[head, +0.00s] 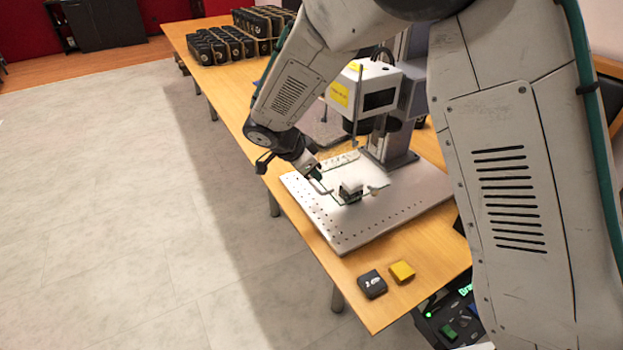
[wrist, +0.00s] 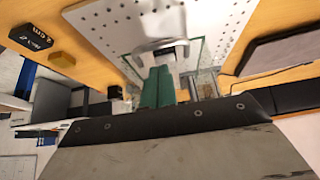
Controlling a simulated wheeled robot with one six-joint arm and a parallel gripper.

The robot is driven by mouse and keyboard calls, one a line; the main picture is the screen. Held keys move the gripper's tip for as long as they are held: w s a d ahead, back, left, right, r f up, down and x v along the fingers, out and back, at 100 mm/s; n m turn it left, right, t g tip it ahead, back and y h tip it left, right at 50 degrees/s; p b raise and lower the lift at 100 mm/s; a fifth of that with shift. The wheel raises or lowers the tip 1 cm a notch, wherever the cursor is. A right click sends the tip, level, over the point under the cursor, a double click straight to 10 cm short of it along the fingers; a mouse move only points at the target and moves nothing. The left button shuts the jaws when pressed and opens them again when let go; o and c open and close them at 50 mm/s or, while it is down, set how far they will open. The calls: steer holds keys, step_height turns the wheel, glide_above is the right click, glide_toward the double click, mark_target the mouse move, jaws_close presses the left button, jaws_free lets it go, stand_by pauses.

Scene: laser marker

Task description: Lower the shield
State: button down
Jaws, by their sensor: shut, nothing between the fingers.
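The laser marker (head: 375,90) has a white head with a yellow label above a perforated base plate (head: 345,238). A clear shield with greenish edges shows faintly around the work spot; its edge shows in the wrist view (wrist: 203,50). I cannot tell its exact tilt. A pale bar handle (head: 320,186) is at its near left side, also in the wrist view (wrist: 160,45). My gripper (head: 316,174) is shut and empty right by the handle; its green fingers (wrist: 157,88) point at it. Whether they touch is unclear. A small dark block (head: 351,191) sits on the plate.
A black block (head: 372,284) and a yellow block (head: 402,271) lie on the wooden table (head: 350,315) near its front corner. Rows of black blocks (head: 220,47) stand at the far end. A control box (head: 455,318) is at the lower right. The floor at left is clear.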

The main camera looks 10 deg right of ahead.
steer(key=w+d+r+v, duration=0.1)
steer(key=v, duration=1)
steer(key=s+d+r+n+y, duration=0.2)
steer(key=s+d, duration=0.5)
steer(key=s, duration=0.4)
steer(key=s+d+r+n+y, duration=0.2)
steer(key=s+d+r+n, duration=0.2)
steer(key=s+d+n, duration=0.3)
steer(key=s+d+r+n+g+y, duration=0.1)
steer(key=s+d+n, duration=0.3)
steer(key=s+d, duration=0.4)
steer(key=s+r+y, duration=0.1)
steer(key=s, duration=0.6)
steer(key=shift+r, duration=0.4)
